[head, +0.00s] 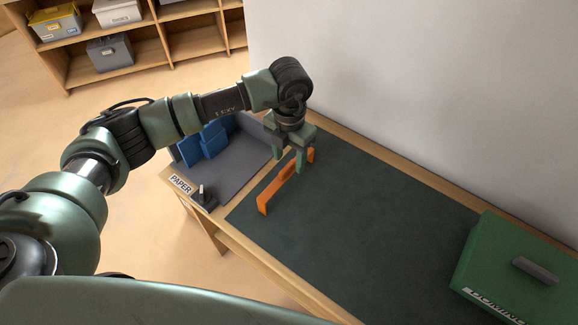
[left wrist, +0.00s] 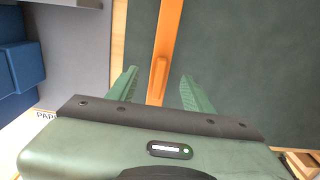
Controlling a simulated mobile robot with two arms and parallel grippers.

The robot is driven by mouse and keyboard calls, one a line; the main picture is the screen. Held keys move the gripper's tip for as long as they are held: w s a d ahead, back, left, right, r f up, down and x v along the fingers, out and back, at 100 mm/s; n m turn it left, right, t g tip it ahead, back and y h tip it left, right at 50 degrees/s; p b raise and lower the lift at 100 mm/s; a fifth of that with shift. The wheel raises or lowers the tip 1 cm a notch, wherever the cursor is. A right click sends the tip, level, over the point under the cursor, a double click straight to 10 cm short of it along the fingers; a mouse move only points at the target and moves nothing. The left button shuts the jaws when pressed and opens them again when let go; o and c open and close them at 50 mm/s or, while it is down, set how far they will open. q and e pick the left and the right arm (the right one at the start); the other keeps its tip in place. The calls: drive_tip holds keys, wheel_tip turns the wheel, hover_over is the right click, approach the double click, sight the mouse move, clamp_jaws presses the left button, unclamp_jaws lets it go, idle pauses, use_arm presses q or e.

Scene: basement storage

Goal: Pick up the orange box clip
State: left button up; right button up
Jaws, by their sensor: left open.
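The orange box clip (head: 282,184) is a long narrow strip with a bent end, lying on the dark green mat near its left edge. In the left wrist view the clip (left wrist: 167,40) runs up the picture, with a small raised handle on it. My left gripper (head: 289,168) is open above the clip's far part. In the left wrist view the green fingers (left wrist: 158,88) stand on either side of the clip, apart from it. The height gap between fingertips and clip is hard to tell. My right gripper is not in view.
A green box (head: 500,262) with a grey handle stands on the mat (head: 370,230) at the right. A grey tray (head: 240,165) with blue blocks (head: 208,140) and a PAPER label (head: 181,184) lies left of the mat. A wall rises behind the table.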

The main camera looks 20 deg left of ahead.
sight(287, 168)
use_arm(q)
drive_tip(key=f+p, duration=0.1)
drive_tip(key=s+f, duration=0.1)
drive_tip(key=f, duration=0.1)
drive_tip(key=shift+a+f+p, duration=0.2)
drive_tip(key=shift+p, duration=0.15)
wheel_tip(287, 168, down, 2)
drive_tip(key=shift+w+f, duration=0.1)
drive_tip(key=shift+f, duration=0.05)
drive_tip(key=c, duration=0.9)
clamp_jaws()
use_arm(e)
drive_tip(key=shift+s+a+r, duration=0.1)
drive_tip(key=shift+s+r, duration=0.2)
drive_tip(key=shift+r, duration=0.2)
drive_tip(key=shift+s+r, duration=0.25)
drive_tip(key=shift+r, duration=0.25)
